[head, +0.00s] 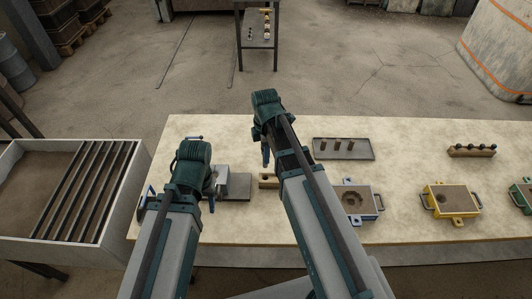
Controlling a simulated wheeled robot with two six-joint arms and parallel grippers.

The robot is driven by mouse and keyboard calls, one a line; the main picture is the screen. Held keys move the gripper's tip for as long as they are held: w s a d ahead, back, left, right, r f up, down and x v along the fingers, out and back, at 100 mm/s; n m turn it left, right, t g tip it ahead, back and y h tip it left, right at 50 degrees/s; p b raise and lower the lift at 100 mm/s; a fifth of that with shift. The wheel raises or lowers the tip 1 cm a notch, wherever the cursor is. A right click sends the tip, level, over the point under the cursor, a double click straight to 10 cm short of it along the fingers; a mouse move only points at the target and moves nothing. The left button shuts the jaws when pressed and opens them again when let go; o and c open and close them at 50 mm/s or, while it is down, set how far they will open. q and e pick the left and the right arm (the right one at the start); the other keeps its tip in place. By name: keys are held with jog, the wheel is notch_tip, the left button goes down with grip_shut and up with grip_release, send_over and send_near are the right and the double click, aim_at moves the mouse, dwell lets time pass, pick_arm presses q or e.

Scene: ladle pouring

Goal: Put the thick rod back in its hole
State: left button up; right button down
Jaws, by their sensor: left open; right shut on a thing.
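My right gripper (266,157) points down over the table, above and close to a wooden block (267,181). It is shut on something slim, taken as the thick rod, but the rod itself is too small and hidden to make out. The block is partly covered by my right arm, and I cannot see its holes. My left gripper (211,202) is open and low, beside a grey metal block on a dark plate (238,188). My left arm hides part of that plate.
A grey tray (320,155) holds several short brown cylinders. A wooden rack (472,151) with dark knobs stands at the right. Blue (374,212), yellow (435,209) and green (526,197) moulds line the front. A bin (118,225) of dark bars adjoins the left.

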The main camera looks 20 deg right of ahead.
aim_at(265, 167)
pick_arm(q)
jog(key=shift+f, duration=0.15)
pick_arm(e)
jog(key=shift+f, duration=0.15)
pick_arm(q)
notch_tip(265, 167, down, 6)
jog(key=b, duration=0.5)
jog(key=shift+r+b, duration=0.25)
jog(key=shift+b, duration=0.1)
pick_arm(e)
notch_tip(265, 167, down, 6)
jog(key=shift+r, duration=0.25)
pick_arm(q)
jog(key=shift+f+b, duration=2.3)
pick_arm(e)
jog(key=shift+f, duration=2.3)
jog(key=c, duration=0.5)
grip_release()
jog(key=shift+o, duration=0.2)
jog(key=o, duration=0.5)
jog(key=shift+c, duration=0.2)
